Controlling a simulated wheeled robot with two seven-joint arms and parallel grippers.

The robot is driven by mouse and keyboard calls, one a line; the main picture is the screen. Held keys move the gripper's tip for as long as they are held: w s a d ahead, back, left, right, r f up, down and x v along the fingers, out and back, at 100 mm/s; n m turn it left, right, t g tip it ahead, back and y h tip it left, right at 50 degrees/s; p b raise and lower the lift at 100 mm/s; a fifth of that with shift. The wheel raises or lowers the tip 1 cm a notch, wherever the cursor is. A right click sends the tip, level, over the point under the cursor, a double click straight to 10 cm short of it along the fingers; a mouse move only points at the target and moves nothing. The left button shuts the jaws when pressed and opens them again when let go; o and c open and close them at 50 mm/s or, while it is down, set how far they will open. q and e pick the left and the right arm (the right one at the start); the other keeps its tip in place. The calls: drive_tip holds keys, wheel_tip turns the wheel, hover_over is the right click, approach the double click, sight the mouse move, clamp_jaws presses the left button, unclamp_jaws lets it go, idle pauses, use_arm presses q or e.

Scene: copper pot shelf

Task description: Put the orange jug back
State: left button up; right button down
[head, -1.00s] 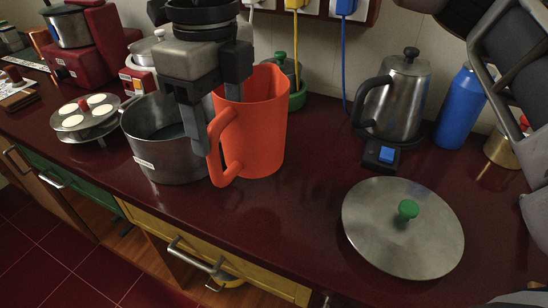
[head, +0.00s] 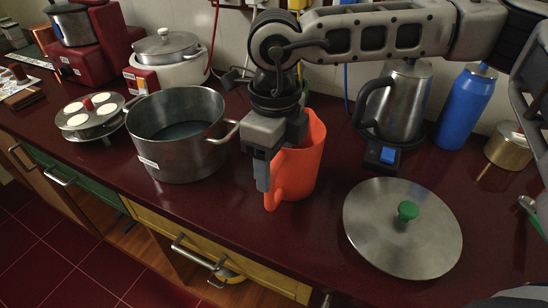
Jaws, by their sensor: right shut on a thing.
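The orange jug (head: 303,160) is on or just above the dark red counter (head: 240,210), between the steel pot and the steel lid; I cannot tell whether its base touches. My right gripper (head: 272,165) comes down over the jug's left side and is shut on it, near its handle. The gripper hides part of the jug's rim and upper handle. My left gripper is not in view.
A large steel pot (head: 178,142) stands left of the jug, its side handle pointing at my gripper. A steel lid with green knob (head: 404,232) lies at the right. A kettle (head: 403,100) and blue bottle (head: 467,108) stand behind. The front counter strip is clear.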

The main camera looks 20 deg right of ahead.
drive_tip(key=shift+c, duration=2.2)
unclamp_jaws()
wheel_tip(320, 180, up, 12)
drive_tip(key=shift+w, duration=0.15)
